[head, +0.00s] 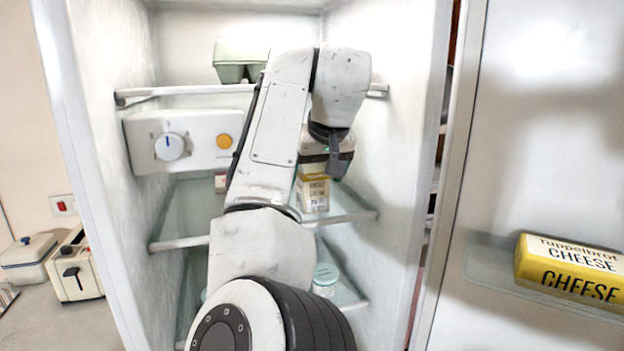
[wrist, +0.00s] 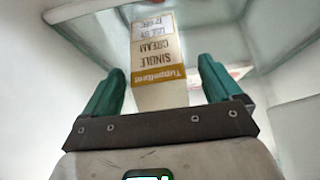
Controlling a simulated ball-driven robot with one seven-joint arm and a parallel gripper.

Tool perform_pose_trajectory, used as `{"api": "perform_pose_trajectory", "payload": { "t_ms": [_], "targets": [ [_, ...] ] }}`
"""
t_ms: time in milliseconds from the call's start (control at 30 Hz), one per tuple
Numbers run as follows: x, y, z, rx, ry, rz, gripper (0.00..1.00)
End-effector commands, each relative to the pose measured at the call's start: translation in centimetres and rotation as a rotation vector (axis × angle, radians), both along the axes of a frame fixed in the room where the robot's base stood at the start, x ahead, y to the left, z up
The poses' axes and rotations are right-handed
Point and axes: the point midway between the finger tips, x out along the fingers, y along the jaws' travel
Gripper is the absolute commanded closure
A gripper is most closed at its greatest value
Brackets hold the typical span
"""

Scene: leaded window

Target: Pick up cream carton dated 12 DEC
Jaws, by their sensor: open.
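A cream carton (head: 313,194) with a white and yellow label stands on the middle glass shelf of the open fridge. In the wrist view the carton (wrist: 155,50) appears upside down, with "SINGLE CREAM" and a use-by panel (wrist: 153,24); its date is too small to read surely. My gripper (head: 337,165) is at the carton's upper part in the head view. In the wrist view my gripper (wrist: 161,68) is open, its green fingers on either side of the carton with gaps showing. My arm hides part of the shelf.
A small pack (head: 220,182) shows left of my arm on the same shelf. A lidded tub (head: 325,279) stands on the shelf below. An egg box (head: 238,62) sits above. A control box (head: 185,141) and the fridge walls flank my arm. Cheese (head: 570,268) is in the door.

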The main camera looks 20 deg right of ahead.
Motion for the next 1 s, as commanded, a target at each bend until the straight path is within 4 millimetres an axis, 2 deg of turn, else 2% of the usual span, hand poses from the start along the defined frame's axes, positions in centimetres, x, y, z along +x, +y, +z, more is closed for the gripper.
{"api": "perform_pose_trajectory", "payload": {
  "t_ms": [167, 400, 1000],
  "targets": [
    [0.71, 0.02, -1.06, 0.000, 0.000, 0.000, 0.08],
    [0.75, -0.01, -1.17, 0.000, -0.001, 0.000, 0.10],
    [0.74, -0.02, -1.12, 0.001, -0.001, -0.001, 0.68]
  ]
}}
